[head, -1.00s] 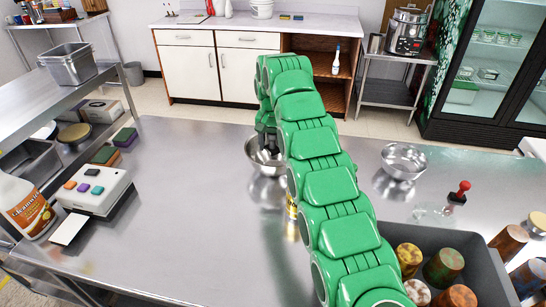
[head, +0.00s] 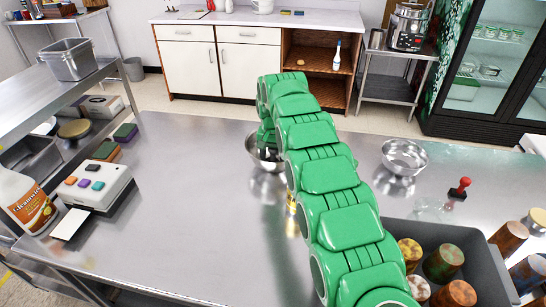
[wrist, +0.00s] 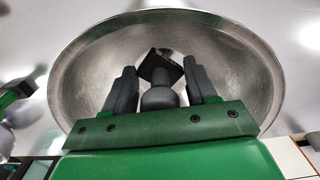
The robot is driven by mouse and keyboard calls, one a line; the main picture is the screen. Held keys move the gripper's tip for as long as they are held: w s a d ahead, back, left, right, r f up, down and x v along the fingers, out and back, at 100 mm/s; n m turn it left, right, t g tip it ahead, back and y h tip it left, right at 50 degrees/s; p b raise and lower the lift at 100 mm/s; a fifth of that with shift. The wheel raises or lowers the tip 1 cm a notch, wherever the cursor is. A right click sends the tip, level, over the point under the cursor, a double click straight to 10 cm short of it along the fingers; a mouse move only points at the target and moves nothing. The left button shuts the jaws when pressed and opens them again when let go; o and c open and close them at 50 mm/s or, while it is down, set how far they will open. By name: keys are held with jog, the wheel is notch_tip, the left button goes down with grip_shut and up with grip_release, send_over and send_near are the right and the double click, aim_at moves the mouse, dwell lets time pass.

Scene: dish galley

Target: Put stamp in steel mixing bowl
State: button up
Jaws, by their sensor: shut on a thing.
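My gripper (wrist: 161,85) is shut on a dark stamp (wrist: 158,97), with a rounded grey handle between the fingers and a black square block beyond it. The steel mixing bowl (wrist: 248,65) spreads around and beyond the fingers in the wrist view, so the stamp is over or inside its opening. In the head view the bowl (head: 251,150) stands on the steel table, partly hidden by my green arm. My gripper (head: 267,143) points down at it there, and the held stamp is hidden. Whether the stamp touches the bowl I cannot tell.
A second shiny bowl (head: 405,158) and a red-handled stamp (head: 460,188) stand to the right. A grey bin (head: 484,262) with several cans is at the front right. The table's middle is clear.

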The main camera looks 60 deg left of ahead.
jog(key=shift+f, duration=0.3)
jog(key=o, duration=1.1)
jog(key=shift+o, duration=0.2)
jog(key=shift+r, duration=4.1)
